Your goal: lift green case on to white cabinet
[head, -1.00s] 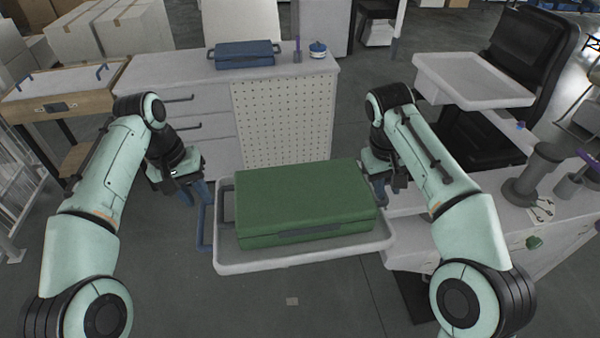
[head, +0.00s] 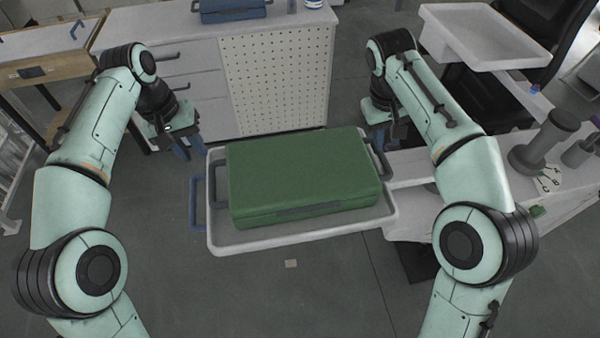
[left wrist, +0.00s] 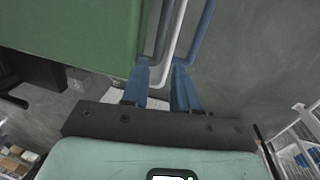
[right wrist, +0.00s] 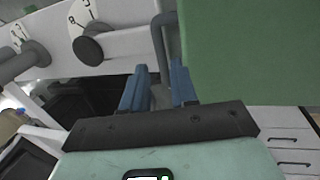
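The green case (head: 300,175) lies flat in a white tray (head: 290,243), with a dark handle at each end. My left gripper (head: 188,147) is open and empty, just beyond the case's left handle (head: 215,187). In the left wrist view, that handle (left wrist: 153,35) and the tray rim appear in line with the gap between the blue fingers (left wrist: 160,88). My right gripper (head: 388,138) is open near the right handle (head: 379,158). In the right wrist view, that handle (right wrist: 160,40) appears ahead of the finger gap (right wrist: 158,88). The white cabinet (head: 185,25) stands behind, with a pegboard front.
A blue case (head: 235,12) and small items stand on the cabinet top. A blue tray handle (head: 198,203) sticks out at left. A side bench (head: 500,160) with grey cylinders (head: 545,140) and a raised white tray (head: 490,40) stand right. A wooden-fronted drawer unit (head: 50,60) stands left.

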